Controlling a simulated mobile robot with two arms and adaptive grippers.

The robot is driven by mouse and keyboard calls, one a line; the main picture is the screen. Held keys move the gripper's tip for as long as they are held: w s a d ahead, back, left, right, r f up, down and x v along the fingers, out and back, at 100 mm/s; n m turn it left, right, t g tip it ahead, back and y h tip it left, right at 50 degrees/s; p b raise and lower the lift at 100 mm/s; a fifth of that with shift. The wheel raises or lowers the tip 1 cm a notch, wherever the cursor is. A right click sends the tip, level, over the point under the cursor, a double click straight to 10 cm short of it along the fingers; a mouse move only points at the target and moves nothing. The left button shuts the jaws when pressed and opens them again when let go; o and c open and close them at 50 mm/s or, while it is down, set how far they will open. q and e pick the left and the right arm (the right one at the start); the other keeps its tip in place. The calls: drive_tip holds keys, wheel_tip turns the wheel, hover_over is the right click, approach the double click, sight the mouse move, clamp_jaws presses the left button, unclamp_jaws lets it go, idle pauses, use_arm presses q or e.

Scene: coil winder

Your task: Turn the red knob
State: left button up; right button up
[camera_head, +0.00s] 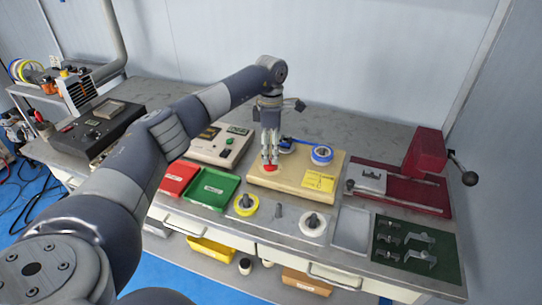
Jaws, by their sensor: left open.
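The red knob (270,169) sits on the tan box (297,188) in the middle of the workbench, partly hidden by my left gripper. My left gripper (269,161) points down at the knob from above, with its fingertips open at or just above it. I cannot tell whether the fingers touch the knob. My right gripper is not in view.
A blue tape roll (321,155) and a yellow label lie on the tan box. Red (178,178) and green (211,188) trays and a control box (220,146) stand left. A red press (425,154) stands right. Yellow (246,204) and white (314,224) spools are in front.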

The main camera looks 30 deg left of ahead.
sight(270, 161)
use_arm(q)
drive_tip(key=shift+d+f, duration=0.1)
drive_tip(key=shift+f, duration=1.75)
drive_tip(key=shift+s, duration=0.1)
drive_tip(key=c, duration=1.1)
drive_tip(key=shift+o, duration=0.2)
drive_tip(key=shift+n, duration=0.4)
drive_tip(key=shift+p, duration=0.3)
drive_tip(key=n+p, duration=0.1)
drive_tip(key=n, duration=0.4)
drive_tip(key=shift+r+n, duration=0.1)
drive_tip(key=shift+n, duration=0.2)
drive_tip(key=n+p, duration=0.1)
drive_tip(key=n, duration=0.4)
drive_tip(key=shift+t+p, duration=0.3)
drive_tip(key=shift+n, duration=0.4)
